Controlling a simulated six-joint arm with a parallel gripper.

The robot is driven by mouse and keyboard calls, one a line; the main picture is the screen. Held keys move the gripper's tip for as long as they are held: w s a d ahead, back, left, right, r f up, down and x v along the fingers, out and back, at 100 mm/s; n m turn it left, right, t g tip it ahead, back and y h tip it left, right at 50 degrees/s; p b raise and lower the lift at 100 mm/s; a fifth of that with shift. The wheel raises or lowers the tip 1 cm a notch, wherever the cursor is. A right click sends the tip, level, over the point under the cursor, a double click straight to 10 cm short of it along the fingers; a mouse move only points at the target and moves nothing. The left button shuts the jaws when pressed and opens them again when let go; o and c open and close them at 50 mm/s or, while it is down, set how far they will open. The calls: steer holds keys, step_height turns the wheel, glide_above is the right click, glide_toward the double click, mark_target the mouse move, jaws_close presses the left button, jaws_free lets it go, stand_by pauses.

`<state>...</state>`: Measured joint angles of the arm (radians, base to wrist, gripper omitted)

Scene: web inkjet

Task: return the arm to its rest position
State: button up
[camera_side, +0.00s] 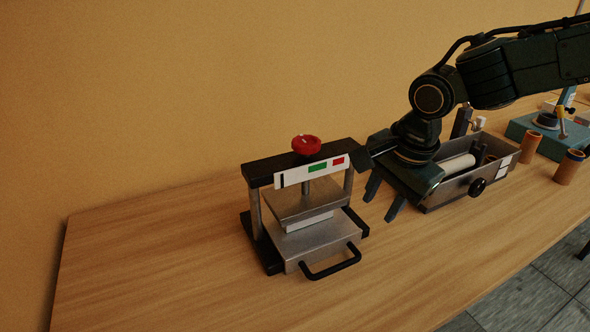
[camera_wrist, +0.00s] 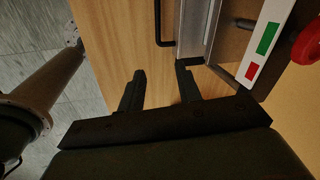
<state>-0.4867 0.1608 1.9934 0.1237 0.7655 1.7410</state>
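My gripper (camera_side: 382,197) hangs over the table just right of the press, with its two dark fingers apart and nothing between them. In the wrist view the fingers of my gripper (camera_wrist: 160,82) are spread, with bare wood beyond them. My arm comes in from the upper right in the side view. The press (camera_side: 318,165) has a black top bar, a red knob (camera_side: 306,145) and a white strip with green and red marks. A pale block (camera_side: 309,221) sits between its plates.
A grey metal tray (camera_side: 462,189) with a white roller stands behind my gripper. Cardboard tubes (camera_side: 568,168) and a teal-based stand (camera_side: 549,138) are at the right. The table's front and left (camera_side: 140,260) are clear. The press's black handle (camera_side: 331,267) juts forward.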

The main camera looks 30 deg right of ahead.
steer(key=s+d+r+n+t, duration=0.1)
steer(key=s+d+r+n, duration=0.55)
steer(key=d, duration=0.35)
steer(key=s+d+n+t, duration=0.1)
steer(key=s+d+n, duration=0.2)
steer(key=s, duration=0.3)
steer(key=s+d+n+t, duration=0.1)
steer(key=s+d+n, duration=0.2)
steer(key=s+n, duration=0.3)
steer(key=shift+s+d+r, duration=0.2)
steer(key=shift+s+d, duration=0.2)
steer(key=shift+s, duration=0.05)
